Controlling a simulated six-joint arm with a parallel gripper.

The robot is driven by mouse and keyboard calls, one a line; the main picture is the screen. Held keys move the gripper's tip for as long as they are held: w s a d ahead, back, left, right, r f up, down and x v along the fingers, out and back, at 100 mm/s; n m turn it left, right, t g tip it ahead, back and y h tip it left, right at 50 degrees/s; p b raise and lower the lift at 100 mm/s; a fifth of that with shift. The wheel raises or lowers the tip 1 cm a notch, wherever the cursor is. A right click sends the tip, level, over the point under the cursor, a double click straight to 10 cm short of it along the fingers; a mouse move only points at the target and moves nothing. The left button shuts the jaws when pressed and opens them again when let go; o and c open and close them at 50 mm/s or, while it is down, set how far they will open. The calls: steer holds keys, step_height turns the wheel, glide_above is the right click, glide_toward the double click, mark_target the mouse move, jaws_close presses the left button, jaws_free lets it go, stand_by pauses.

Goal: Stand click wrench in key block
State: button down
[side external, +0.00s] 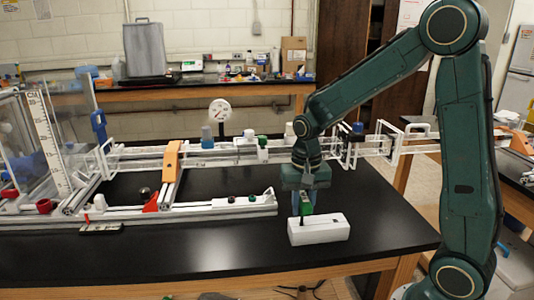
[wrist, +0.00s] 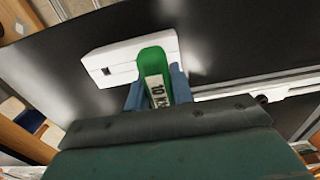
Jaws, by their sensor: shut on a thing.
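The click wrench (side external: 306,204) has a green body and a thin dark shaft pointing down. In the wrist view its green end and a white "10 N" label (wrist: 156,92) show between my blue fingers. My gripper (side external: 303,197) is shut on it and holds it roughly upright over the left part of the key block. The key block (side external: 325,232) is a white oblong on the black table. In the wrist view the key block (wrist: 112,57) shows a small dark square hole left of the wrench. I cannot tell whether the shaft's lower end is in a hole or just above the block.
A white extrusion frame (side external: 225,211) with an orange bracket (side external: 171,162) stands left of and behind the block. A dial gauge (side external: 220,111) rises behind it. The black table (side external: 225,248) is clear left of the block, and its front edge is close.

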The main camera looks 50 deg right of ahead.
steer(key=c, duration=1.1)
jaws_free()
steer(key=shift+r, duration=0.2)
step_height(320, 180, up, 14)
steer(key=shift+f, duration=0.25)
steer(key=shift+s, duration=0.1)
steer(key=s+a+n+t, duration=0.2)
steer(key=s+n, duration=0.1)
steer(key=s, duration=0.2)
steer(key=s+a+n+t, duration=0.1)
steer(key=s+a+n, duration=0.1)
steer(key=s, duration=0.3)
steer(key=s+a+n+t, duration=0.2)
steer(key=s+n, duration=0.2)
steer(key=s, duration=0.1)
steer(key=shift+s+a+f+t, duration=0.15)
steer(key=shift+s+t, duration=0.15)
steer(key=shift+s, duration=0.1)
